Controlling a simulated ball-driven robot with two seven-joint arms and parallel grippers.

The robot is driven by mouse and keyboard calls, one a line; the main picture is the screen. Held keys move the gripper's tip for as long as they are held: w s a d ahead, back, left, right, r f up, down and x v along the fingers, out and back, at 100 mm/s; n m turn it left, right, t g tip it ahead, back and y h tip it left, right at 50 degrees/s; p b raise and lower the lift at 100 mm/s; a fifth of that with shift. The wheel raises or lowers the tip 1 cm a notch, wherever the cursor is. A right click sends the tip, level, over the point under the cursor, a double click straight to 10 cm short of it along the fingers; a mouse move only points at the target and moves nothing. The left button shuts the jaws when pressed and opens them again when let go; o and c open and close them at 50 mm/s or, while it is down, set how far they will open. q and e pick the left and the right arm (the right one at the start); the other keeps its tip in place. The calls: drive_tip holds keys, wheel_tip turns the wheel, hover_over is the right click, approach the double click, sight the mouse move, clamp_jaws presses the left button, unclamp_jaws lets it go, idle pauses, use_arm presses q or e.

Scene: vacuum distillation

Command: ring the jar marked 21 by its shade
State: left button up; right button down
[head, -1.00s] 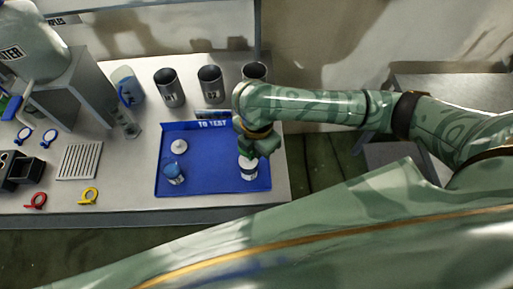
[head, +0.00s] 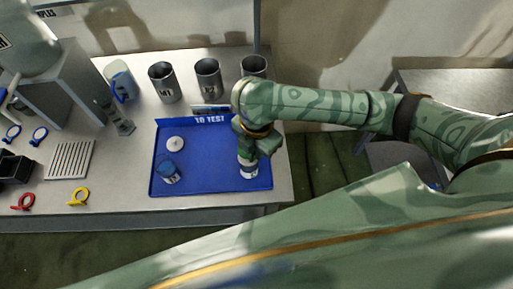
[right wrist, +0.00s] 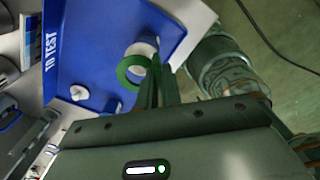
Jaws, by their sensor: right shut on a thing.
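My right gripper (head: 250,150) is over the right side of the blue tray (head: 205,182), above a jar (head: 249,170) with a pale label. The right wrist view shows its narrow green fingers (right wrist: 158,88) shut on a green ring (right wrist: 132,72). There the ring overlaps the lower part of that jar (right wrist: 144,46); I cannot tell whether it is around the jar or only in front of it. A second jar (head: 168,173), with blue contents, stands at the tray's front left. I cannot read the number on either jar. My left gripper is out of view.
A white lid-like piece (head: 175,143) lies in the tray. Three dark cylinders stand behind it, one (head: 208,80) in the middle. A red ring (head: 23,201), a yellow ring (head: 78,197) and blue rings (head: 39,135) lie at left, near a slotted plate (head: 70,160).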

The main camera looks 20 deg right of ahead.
drive_tip(key=shift+f+b, duration=0.3)
drive_tip(key=shift+f, duration=1.5)
drive_tip(key=c, duration=1.5)
unclamp_jaws()
